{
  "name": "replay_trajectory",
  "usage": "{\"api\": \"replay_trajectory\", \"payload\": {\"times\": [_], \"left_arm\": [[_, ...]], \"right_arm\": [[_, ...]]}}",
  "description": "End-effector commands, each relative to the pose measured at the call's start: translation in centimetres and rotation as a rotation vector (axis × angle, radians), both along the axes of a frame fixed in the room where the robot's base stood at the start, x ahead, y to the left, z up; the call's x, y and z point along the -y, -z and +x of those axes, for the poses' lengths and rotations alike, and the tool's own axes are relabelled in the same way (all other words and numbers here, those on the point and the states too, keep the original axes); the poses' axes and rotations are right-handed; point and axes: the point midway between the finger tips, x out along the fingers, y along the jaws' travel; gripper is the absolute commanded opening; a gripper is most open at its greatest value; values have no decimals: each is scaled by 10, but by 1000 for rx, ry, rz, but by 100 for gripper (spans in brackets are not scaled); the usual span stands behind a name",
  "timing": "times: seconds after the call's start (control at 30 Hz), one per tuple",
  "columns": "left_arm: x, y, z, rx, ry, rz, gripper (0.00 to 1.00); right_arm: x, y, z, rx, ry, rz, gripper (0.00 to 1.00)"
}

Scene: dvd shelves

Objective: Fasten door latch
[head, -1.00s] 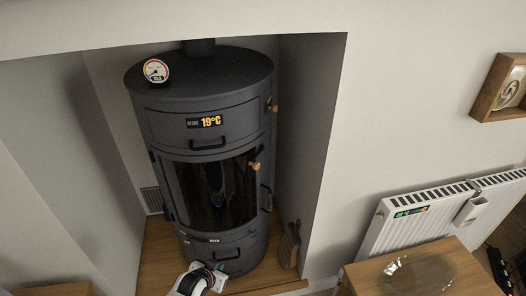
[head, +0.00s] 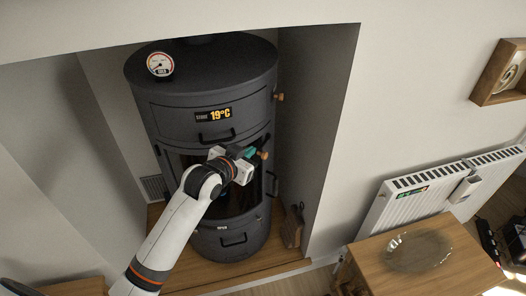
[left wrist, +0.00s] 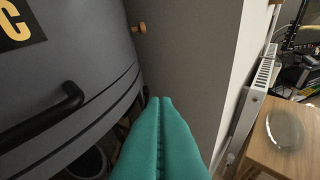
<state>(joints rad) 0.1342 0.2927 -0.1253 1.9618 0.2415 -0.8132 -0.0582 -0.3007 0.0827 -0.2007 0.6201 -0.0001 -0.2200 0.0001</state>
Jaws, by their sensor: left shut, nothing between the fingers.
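The dark grey round stove (head: 165,110) stands in the wall recess, with an arched glass door low on its front. The door's wooden latch knob (head: 263,155) sticks out at the door's upper right edge. My left gripper (head: 250,154) is in front of the upper door, its teal fingertips just left of this knob; I cannot tell whether they touch. The left wrist view shows the teal fingers (left wrist: 160,100) shut with nothing between them. A wooden knob (left wrist: 139,27) there lies beyond the tips, apparently the upper side knob. My left arm hides much of the door. My right gripper is not in view.
A black drawer handle (head: 217,138) sits below the 19°C display (head: 213,115). The recess's right wall (head: 318,130) is close beside the stove. A white radiator (head: 415,205) and a wooden table (head: 450,262) stand at the right.

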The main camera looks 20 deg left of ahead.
Motion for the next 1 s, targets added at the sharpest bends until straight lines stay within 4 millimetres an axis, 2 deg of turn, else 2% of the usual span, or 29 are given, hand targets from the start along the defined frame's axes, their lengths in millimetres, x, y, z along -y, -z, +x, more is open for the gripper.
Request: {"api": "replay_trajectory", "payload": {"times": [0.17,0.63,0.8,1.0], "left_arm": [[2,4,13,-1,0,-1,0],[17,33,95,-1,0,-1,0],[12,60,91,-4,-1,0,0],[10,72,90,-1,0,1,0]], "right_arm": [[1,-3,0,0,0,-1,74],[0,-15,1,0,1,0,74],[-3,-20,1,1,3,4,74],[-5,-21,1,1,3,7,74]]}}
